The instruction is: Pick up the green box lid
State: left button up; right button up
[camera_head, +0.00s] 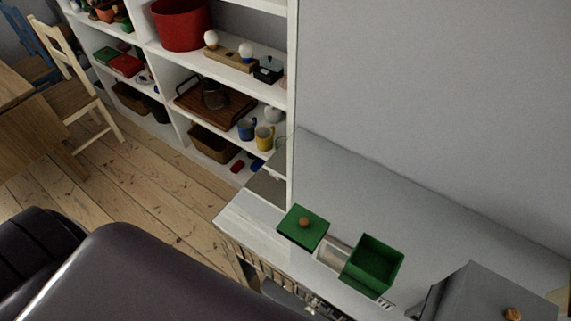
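The green box lid (303,227) lies on the narrow grey-white surface near the bottom centre. It is square and dark green with a round wooden knob on top. The open green box (371,264) stands to its right, and its inside looks empty. A small pale tray-like item (332,255) lies between lid and box. Neither of my grippers is in view.
The grey-white ledge (246,218) runs along a plain grey wall. A grey box-shaped thing (470,292) with a wooden knob stands at the lower right. A white shelf unit holds a red pot (181,24), mugs and baskets. Wooden chairs stand at the left.

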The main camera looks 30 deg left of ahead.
aim_at(305, 227)
jog(key=u, duration=0.55)
jog(key=z, duration=0.85)
jog(key=k+j+z, duration=0.25)
jog(key=k+j, duration=0.15)
jog(key=k+j+z, duration=0.25)
jog(key=k+j, duration=0.15)
jog(key=j, duration=0.15)
